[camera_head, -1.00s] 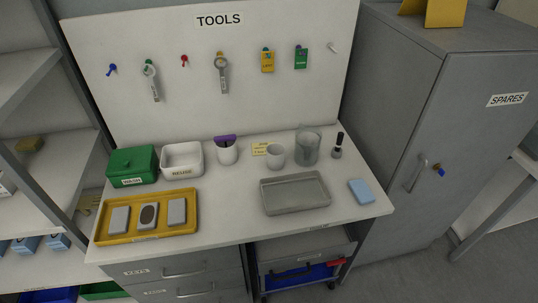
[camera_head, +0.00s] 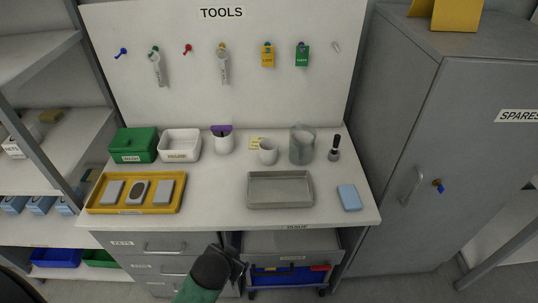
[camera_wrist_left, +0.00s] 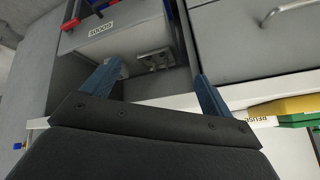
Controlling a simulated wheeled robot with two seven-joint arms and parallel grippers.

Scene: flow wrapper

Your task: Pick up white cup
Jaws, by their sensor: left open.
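Two pale cups stand upright on the worktop in the head view. One is a white cup (camera_head: 223,145) with a purple item and something dark in its top. The other is a smaller, empty-looking off-white cup (camera_head: 268,153) to its right. My left gripper (camera_head: 237,263) is low in front of the bench, below the worktop edge and well short of both cups. In the left wrist view its two blue fingers (camera_wrist_left: 155,88) are spread apart with nothing between them. Neither cup shows in that view. My right gripper is not in view.
A grey tray (camera_head: 280,204) and yellow tray (camera_head: 92,204) lie along the worktop front. A clear jug (camera_head: 302,146) stands right of the small cup, with a yellow note (camera_head: 255,143) behind it. A white bin (camera_head: 180,156) and green box (camera_head: 133,156) are left. Drawers (camera_head: 165,247) are below.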

